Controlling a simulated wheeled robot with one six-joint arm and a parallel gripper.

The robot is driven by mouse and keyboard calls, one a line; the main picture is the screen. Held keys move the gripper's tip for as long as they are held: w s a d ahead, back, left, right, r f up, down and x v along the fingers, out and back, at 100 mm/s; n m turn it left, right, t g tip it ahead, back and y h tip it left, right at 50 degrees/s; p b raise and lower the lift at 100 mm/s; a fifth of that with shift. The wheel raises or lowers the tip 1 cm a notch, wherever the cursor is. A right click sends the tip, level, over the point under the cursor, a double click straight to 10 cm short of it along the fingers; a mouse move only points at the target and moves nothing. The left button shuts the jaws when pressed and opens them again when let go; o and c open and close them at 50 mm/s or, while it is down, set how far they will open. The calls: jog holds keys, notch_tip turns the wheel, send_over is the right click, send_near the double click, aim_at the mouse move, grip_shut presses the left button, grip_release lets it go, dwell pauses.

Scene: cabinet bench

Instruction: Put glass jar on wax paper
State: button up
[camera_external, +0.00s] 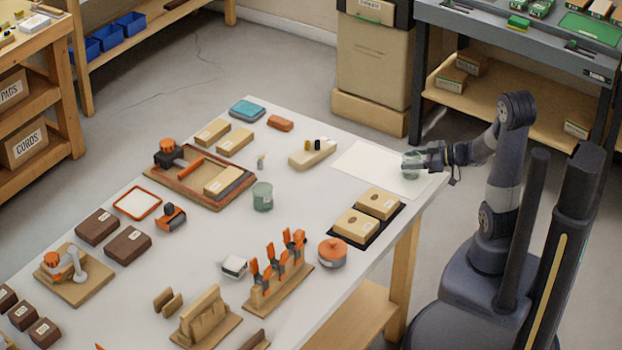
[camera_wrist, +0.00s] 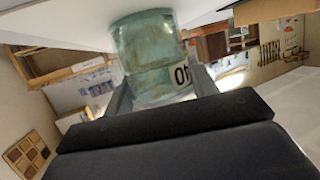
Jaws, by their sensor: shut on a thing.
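A greenish glass jar (camera_external: 410,166) is held in my gripper (camera_external: 420,160) at the right end of the table. My gripper is shut on its sides. In the wrist view, the glass jar (camera_wrist: 150,58) sits between the two fingers, with dark printed characters on its label. The white wax paper (camera_external: 360,165) lies flat on the table, and the jar is over its right part. I cannot tell whether the jar's base touches the paper. A second greenish glass jar (camera_external: 262,197) stands near the middle of the table.
A black tray (camera_external: 367,234) with two tan boxes lies in front of the paper. A wooden block (camera_external: 312,154) with small dark pieces is left of it. An orange-lidded pot (camera_external: 332,252) stands nearer the front. The paper's left part is clear.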

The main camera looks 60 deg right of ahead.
jog(key=shift+f, duration=0.15)
jog(key=o, duration=1.1)
jog(key=shift+s+r, duration=0.1)
jog(key=shift+r, duration=0.2)
jog(key=shift+s+d+r, duration=0.15)
jog(key=shift+s+d, duration=0.05)
jog(key=shift+s, duration=0.1)
jog(key=p+v, duration=0.4)
jog(key=v, duration=0.7)
jog(key=shift+o, duration=0.4)
